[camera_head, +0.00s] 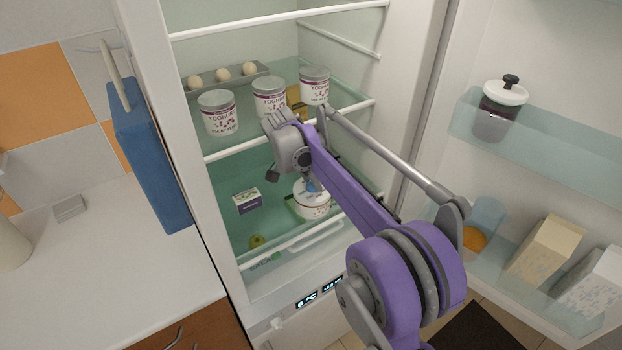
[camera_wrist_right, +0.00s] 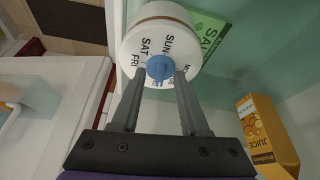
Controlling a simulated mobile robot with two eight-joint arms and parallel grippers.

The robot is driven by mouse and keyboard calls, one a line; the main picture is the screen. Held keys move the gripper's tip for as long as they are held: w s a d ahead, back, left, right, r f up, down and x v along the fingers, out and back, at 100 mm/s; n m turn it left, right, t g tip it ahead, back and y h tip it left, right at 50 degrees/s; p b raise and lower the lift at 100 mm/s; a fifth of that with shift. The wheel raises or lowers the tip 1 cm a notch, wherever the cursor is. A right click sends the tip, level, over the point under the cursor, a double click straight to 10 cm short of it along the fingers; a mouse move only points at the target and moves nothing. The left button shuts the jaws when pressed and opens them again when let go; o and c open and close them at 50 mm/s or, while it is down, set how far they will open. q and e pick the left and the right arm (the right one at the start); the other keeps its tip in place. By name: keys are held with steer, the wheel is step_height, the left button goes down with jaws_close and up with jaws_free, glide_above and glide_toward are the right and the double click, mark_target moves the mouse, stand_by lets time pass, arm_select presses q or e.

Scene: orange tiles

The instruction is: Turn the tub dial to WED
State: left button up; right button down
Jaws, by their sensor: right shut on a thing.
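The tub (camera_head: 313,204) is white and round and stands on the lower shelf of the open fridge, partly hidden by my right arm. In the right wrist view the tub (camera_wrist_right: 142,34) shows its white lid with day names around the rim; SUN, SAT and FRI are readable, others are covered. The blue dial (camera_wrist_right: 160,68) is at the lid's centre. My right gripper (camera_wrist_right: 160,76) has its two fingers closed on the dial. In the head view my right gripper (camera_head: 310,184) is over the tub's top. I cannot tell which day the dial points to. My left gripper is out of view.
Several yoghurt tubs (camera_head: 270,98) and eggs (camera_head: 222,74) are on the shelf above. A small box (camera_head: 247,200) lies left of the tub. In the wrist view a green carton (camera_wrist_right: 210,30) and a juice carton (camera_wrist_right: 262,130) are close by. The fridge door (camera_head: 430,150) is open.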

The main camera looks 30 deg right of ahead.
stand_by(0.3)
steer(key=shift+c, duration=2)
jaws_free()
